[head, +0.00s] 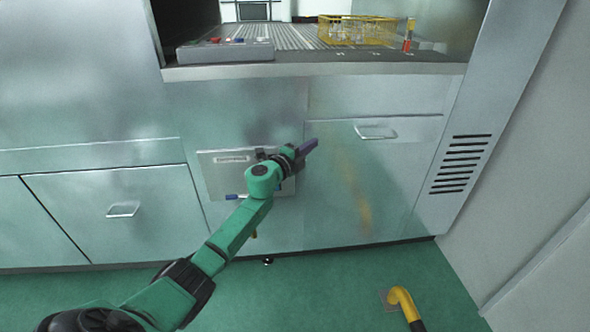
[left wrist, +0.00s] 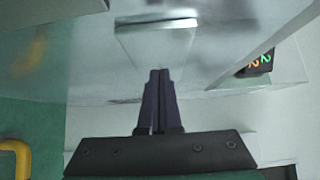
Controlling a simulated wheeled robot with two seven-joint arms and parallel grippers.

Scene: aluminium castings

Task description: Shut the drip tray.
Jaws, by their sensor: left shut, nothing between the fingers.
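My left gripper (head: 308,147) is in front of the machine's lower front, near the left edge of a wide metal front (head: 345,190) with a bar handle (head: 376,132). Its dark fingers are shut with nothing between them. In the left wrist view the shut fingers (left wrist: 159,85) point at a pale metal plate with a bright edge (left wrist: 157,42); I cannot tell whether they touch it. No part is plainly marked as the drip tray, and I cannot tell how far the handled front stands out. My right gripper is not in view.
A labelled panel (head: 215,177) is partly behind my left wrist. Another handled front (head: 75,205) is at left. Above are a control box (head: 225,52) and a yellow wire basket (head: 357,30). A yellow pipe (head: 403,300) rises from the green floor at right.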

